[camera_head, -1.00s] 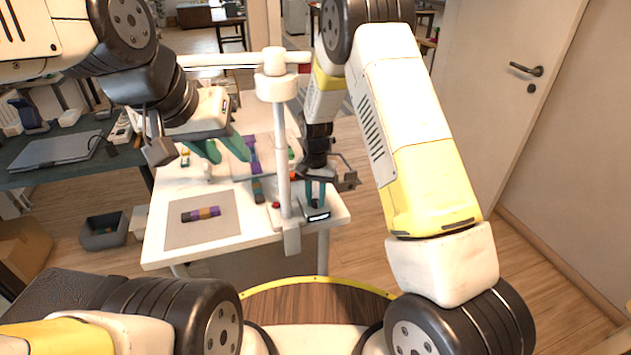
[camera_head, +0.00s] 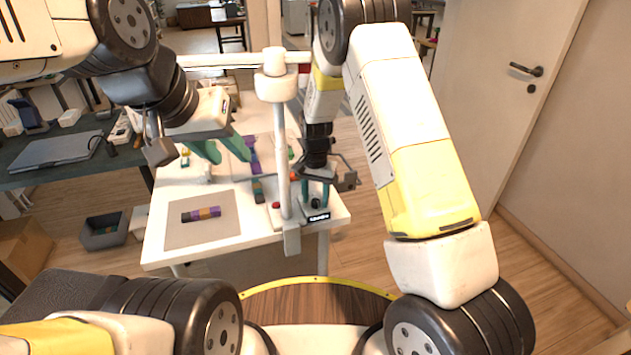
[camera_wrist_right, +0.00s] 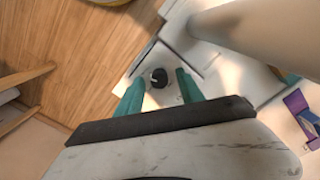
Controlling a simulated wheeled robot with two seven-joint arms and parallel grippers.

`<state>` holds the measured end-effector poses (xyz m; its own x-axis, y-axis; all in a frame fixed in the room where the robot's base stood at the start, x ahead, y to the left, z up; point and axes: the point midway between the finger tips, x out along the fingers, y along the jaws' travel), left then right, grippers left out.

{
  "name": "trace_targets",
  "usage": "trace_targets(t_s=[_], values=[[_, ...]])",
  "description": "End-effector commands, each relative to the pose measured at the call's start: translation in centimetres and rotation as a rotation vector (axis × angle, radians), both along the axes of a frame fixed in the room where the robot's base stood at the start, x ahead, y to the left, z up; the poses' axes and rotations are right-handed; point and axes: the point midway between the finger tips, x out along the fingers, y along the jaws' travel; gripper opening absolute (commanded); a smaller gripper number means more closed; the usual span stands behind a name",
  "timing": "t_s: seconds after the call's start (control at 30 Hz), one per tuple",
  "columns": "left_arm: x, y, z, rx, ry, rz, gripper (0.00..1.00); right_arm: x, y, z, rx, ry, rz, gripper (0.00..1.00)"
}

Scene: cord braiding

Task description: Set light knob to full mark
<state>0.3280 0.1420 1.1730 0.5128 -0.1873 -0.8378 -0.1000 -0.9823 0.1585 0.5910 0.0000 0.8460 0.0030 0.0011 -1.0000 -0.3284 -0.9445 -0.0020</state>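The light knob is a small black dial (camera_head: 315,203) on a grey control box (camera_head: 318,216) with a lit display, at the table's front right corner. In the right wrist view the knob (camera_wrist_right: 159,78) shows a pale pointer line; the scale marks are too small to read. My right gripper (camera_head: 315,188) is open just above the knob. In the right wrist view its teal fingers (camera_wrist_right: 160,92) stand apart on either side of the knob, touching nothing that I can see. My left gripper (camera_head: 222,150) is open and empty over the table's left part.
A white post (camera_head: 282,150) rises from the table close left of the control box. A grey mat (camera_head: 178,234) with a short striped cord piece (camera_head: 201,214) lies at the front left. A red button (camera_head: 276,205) is near the post.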

Motion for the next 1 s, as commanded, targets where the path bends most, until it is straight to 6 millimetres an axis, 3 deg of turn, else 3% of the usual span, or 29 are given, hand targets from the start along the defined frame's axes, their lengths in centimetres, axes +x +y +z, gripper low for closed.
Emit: trace_targets(t_s=[0.27,0.37,0.5,1.0], values=[[0.0,0.0,0.0,0.000,0.000,0.000,0.36,-0.1,0.0,0.2,-0.001,0.001,0.001,0.45],[0.0,0.0,0.0,0.000,0.000,0.000,0.36,0.0,0.0,1.0,0.000,0.000,0.001,0.45],[0.0,0.0,0.0,0.000,0.000,0.000,0.36,0.1,0.1,3.7,0.002,-0.004,0.002,0.45],[0.0,0.0,0.0,0.000,0.000,0.000,0.36,-12.2,0.1,4.7,0.000,0.001,0.003,0.45]])
